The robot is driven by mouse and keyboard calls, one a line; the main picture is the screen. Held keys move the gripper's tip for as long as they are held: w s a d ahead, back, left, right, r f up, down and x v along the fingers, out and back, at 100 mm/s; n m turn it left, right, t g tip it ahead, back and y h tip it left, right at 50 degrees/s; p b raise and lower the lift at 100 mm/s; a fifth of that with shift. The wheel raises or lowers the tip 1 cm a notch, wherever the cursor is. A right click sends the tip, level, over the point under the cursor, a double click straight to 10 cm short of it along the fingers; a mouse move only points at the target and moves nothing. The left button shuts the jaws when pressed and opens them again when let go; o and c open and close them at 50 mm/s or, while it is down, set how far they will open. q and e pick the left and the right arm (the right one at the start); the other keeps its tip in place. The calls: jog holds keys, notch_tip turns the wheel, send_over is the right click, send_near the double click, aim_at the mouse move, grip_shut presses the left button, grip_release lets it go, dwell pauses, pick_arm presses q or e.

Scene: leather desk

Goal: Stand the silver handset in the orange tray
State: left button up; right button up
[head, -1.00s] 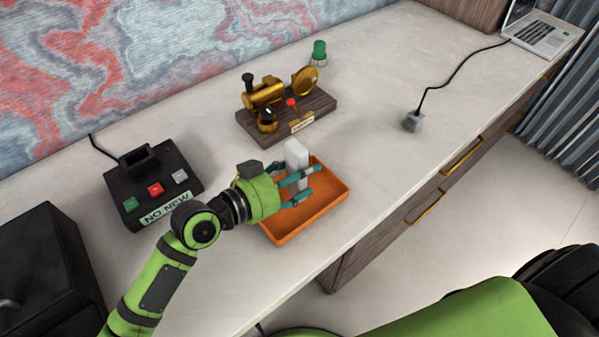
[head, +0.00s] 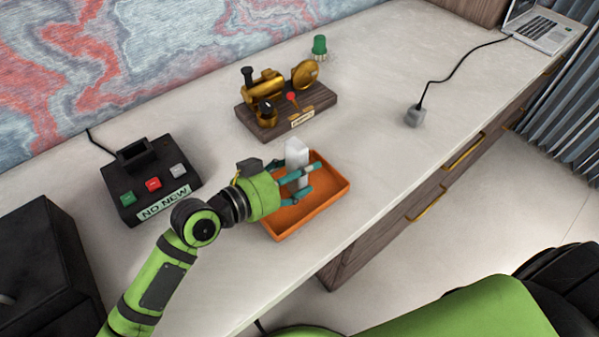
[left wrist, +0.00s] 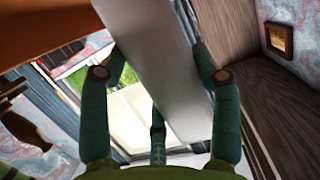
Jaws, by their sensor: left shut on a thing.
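The silver handset (head: 296,155) is upright, over or in the orange tray (head: 332,199); I cannot tell whether its lower end touches the tray floor. My left gripper (head: 303,178) is shut on the handset, with its teal fingers around it. In the left wrist view the handset (left wrist: 165,70) runs as a pale slab between the fingers (left wrist: 160,85). The tray's orange wall also shows at the upper left of the left wrist view (left wrist: 40,30). The handset's lower part is partly hidden by the fingers in the head view. My right gripper is not in view.
A black box with coloured buttons (head: 150,180) stands left of the tray. A brass machine on a wooden base (head: 285,110) stands behind it, near a green-capped item (head: 320,47). The desk right of the tray is clear.

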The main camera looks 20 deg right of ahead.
pick_arm(q)
jog(key=shift+s+f, duration=0.1)
jog(key=shift+f, duration=0.25)
jog(key=shift+s+a+f+b, duration=0.15)
jog(key=shift+s+f+b, duration=0.1)
jog(key=shift+f+b, duration=0.4)
jog(key=o, duration=1.1)
jog(key=shift+f, duration=0.15)
jog(key=shift+o, duration=1.4)
jog(key=shift+w, duration=0.3)
jog(key=shift+r, duration=0.2)
